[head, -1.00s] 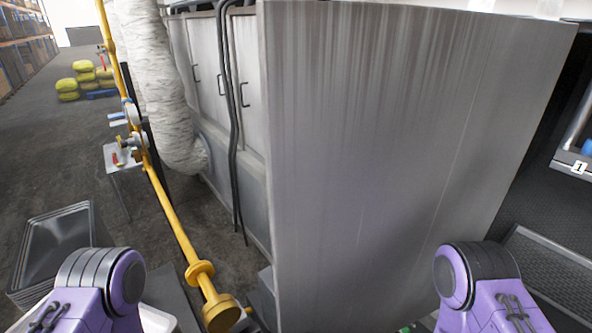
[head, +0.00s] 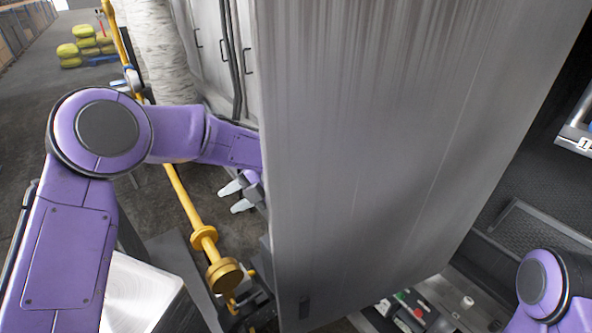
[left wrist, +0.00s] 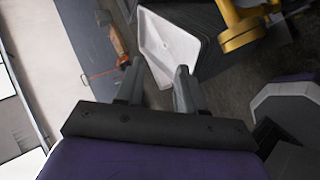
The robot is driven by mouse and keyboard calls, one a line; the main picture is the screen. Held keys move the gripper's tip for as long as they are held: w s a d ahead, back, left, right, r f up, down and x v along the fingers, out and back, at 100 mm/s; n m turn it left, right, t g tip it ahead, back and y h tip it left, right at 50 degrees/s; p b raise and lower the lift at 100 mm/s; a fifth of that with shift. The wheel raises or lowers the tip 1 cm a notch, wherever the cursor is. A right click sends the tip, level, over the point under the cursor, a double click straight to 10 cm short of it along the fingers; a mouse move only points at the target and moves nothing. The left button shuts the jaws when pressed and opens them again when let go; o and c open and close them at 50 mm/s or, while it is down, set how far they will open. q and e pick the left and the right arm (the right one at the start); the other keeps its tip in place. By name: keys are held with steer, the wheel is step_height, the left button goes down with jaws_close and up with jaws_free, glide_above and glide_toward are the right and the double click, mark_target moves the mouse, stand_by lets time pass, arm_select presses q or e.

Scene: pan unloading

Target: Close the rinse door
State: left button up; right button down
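A large grey metal panel, which looks like the rinse door (head: 370,150), stands upright and fills the middle of the head view. It appears swung out, with its broad streaked face toward me. My left arm reaches in from the left, and its forearm passes behind the door's left edge. My left gripper (head: 228,199) is just left of that edge, its two pale fingers apart and empty. In the left wrist view the gripper (left wrist: 160,66) also shows open fingers with nothing between them. Whether the wrist touches the door is hidden. My right gripper is out of view.
A yellow pipe (head: 184,208) with a round flange runs down left of the door. A grey cabinet (head: 208,50) and a wrapped duct (head: 160,45) stand behind. A pale tray (head: 140,290) is low at left. A small control panel (head: 408,310) shows below the door.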

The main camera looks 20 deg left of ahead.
mark_target(292, 181)
arm_select(q)
steer(key=s+d+r+n+g+h, duration=0.1)
steer(key=s+d+r+n+h, duration=0.25)
steer(key=r, duration=0.55)
steer(key=s+d+r+n+g+h, duration=0.1)
steer(key=s+d+r+h, duration=0.1)
steer(key=d+r+h, duration=0.6)
steer(key=s+d+r+n+h, duration=0.1)
steer(key=s+d+r+n, duration=0.2)
steer(key=r, duration=0.8)
steer(key=shift+m, duration=0.75)
steer(key=b+x, duration=0.1)
steer(key=x, duration=0.2)
steer(key=b+x, duration=0.2)
steer(key=x, duration=0.1)
steer(key=d+b+x, duration=0.1)
steer(key=b+x, duration=0.1)
steer(key=x, duration=0.2)
steer(key=shift+d, duration=0.15)
steer(key=shift+s, duration=0.1)
jaws_close()
